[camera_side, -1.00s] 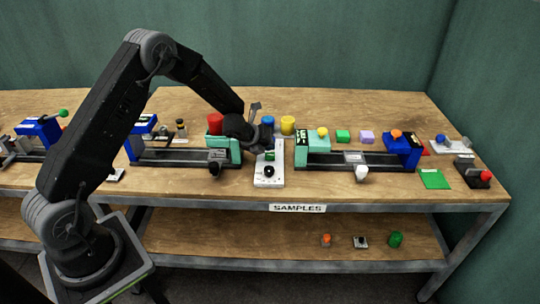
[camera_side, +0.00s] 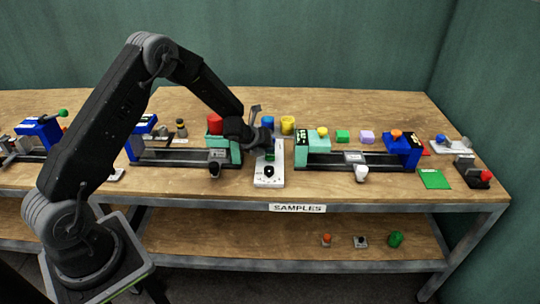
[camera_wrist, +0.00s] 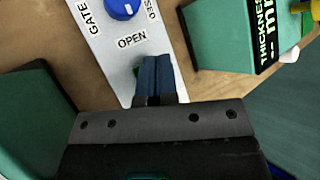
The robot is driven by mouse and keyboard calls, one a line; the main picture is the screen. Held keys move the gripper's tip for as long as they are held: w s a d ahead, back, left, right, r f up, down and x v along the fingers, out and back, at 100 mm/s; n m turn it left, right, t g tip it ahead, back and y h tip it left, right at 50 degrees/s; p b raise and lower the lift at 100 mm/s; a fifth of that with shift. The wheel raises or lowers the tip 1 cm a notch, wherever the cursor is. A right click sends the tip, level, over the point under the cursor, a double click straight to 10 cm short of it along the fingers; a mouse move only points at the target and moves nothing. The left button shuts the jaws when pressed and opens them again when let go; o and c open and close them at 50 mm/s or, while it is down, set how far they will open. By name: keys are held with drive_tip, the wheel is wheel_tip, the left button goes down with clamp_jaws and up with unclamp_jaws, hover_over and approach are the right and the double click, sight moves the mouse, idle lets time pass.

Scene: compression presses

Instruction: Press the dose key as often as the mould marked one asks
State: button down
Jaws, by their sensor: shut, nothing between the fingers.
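A long white control panel (camera_side: 269,180) lies between two presses, with a green patch (camera_side: 270,156) and a black knob (camera_side: 269,171) on it. In the wrist view the panel (camera_wrist: 104,48) carries a blue dial (camera_wrist: 122,8) and the words GATE and OPEN. My gripper (camera_wrist: 153,60) is shut and empty, its fingertips over the panel below OPEN. A little green shows just left of the tips, and the fingers hide the rest. I cannot tell whether they touch the panel. No key reads as the dose key, and no mould marked one can be made out.
A teal press end with a red cylinder (camera_side: 215,124) stands left of the panel. A teal block with a THICKNESS display (camera_wrist: 268,35) stands close on the right. Blue (camera_side: 267,121) and yellow (camera_side: 288,125) cylinders stand behind. Bare wood lies in front.

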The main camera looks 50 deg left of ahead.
drive_tip(key=shift+s+a+f, duration=0.1)
drive_tip(key=shift+s+f, duration=0.1)
drive_tip(key=shift+f, duration=0.65)
idle(0.4)
drive_tip(key=shift+r, duration=0.15)
drive_tip(key=shift+s+a+r, duration=0.1)
drive_tip(key=shift+a+r, duration=0.05)
drive_tip(key=shift+r, duration=0.8)
wheel_tip(320, 180, up, 2)
drive_tip(key=shift+r, duration=0.1)
drive_tip(key=shift+d+r, duration=0.2)
drive_tip(key=shift+r, duration=1.3)
idle(1.2)
wheel_tip(320, 180, up, 4)
hover_over(267, 154)
drive_tip(key=shift+d, duration=0.2)
